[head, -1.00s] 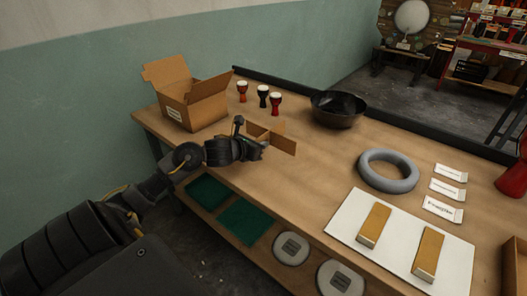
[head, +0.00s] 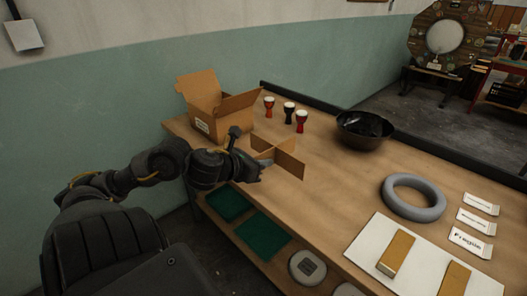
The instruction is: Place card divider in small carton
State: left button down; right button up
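The card divider (head: 289,163), crossed brown card panels, is at the left part of the workbench in the head view. My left gripper (head: 262,168) is at its left side and appears shut on it; the fingertips are partly hidden against the card. Whether the divider clears the tabletop is hard to tell. The small carton (head: 203,127), brown with a white label, stands at the bench's far left corner, behind the gripper. Its flaps are up and its top is open; its inside is mostly hidden. My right gripper is out of view.
Three small goblet drums (head: 289,113) stand right of the carton, with a dark bowl (head: 364,130) beyond. A grey ring (head: 413,198), white label cards (head: 477,222) and a white board (head: 375,243) with wooden blocks lie to the right. The workbench (head: 325,200) is clear in the middle.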

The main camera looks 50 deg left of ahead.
pick_arm(q)
jog(key=d+f+m+g+h, duration=0.1)
jog(key=d+f+m+h, duration=0.1)
jog(key=d, duration=0.5)
jog(key=d+f+m+g+h, duration=0.2)
jog(key=d+m+h, duration=0.3)
jog(key=d, duration=0.2)
jog(key=d+f+m+g+h, duration=0.2)
jog(key=d+m+h, duration=0.1)
jog(key=d, duration=0.4)
jog(key=shift+d+f+m+h, duration=0.15)
jog(key=shift+d+m+h, duration=0.15)
jog(key=shift+h, duration=0.1)
jog(key=shift+s+d+g, duration=0.15)
jog(key=shift+d+g, duration=0.1)
jog(key=shift+g, duration=0.05)
jog(key=shift+d, duration=0.15)
